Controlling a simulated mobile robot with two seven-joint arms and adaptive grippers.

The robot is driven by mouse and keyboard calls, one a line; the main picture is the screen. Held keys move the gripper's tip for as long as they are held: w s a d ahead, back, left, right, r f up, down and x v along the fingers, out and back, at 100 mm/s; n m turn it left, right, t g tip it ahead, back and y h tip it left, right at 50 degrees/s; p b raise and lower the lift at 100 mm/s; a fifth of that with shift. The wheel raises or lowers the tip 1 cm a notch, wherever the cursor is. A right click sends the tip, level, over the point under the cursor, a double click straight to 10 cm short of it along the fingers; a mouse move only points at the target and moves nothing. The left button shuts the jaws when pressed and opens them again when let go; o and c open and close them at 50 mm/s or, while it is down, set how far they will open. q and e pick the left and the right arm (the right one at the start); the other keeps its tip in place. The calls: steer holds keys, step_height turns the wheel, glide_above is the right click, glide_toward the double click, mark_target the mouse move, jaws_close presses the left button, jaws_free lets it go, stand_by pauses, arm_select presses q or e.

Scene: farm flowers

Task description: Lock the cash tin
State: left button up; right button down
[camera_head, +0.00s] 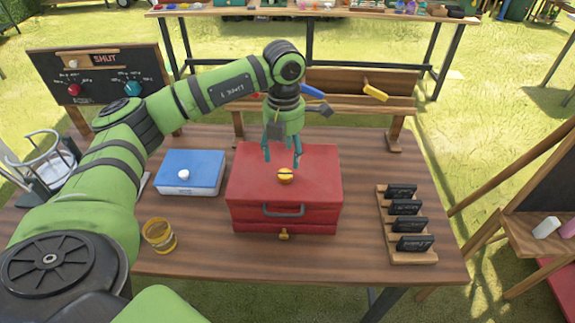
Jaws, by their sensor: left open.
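A red metal box (262,182) with a front handle and a small brass latch (284,235) stands closed in the middle of the wooden table. A round yellow knob (285,176) is on its lid. A smaller blue tin (205,164) with a white knob (184,174) on it stands to its left, its lid down. I cannot tell from the picture which box is the cash tin. My left gripper (283,162) is open and empty, pointing down over the red box's lid, just behind the yellow knob. My right gripper is not in view.
A jar (159,235) stands at the table's front left. A wooden rack of small black signs (407,225) is on the right. A raised wooden shelf (345,104) spans the back. A black panel with dials (100,75) is at the back left.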

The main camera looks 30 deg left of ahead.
mark_target(285, 174)
arm_select(q)
step_height(285, 174, down, 5)
steer(key=shift+s+d+p, duration=0.1)
steer(key=shift+p, duration=0.8)
steer(key=shift+f, duration=0.65)
steer(key=c, duration=1.2)
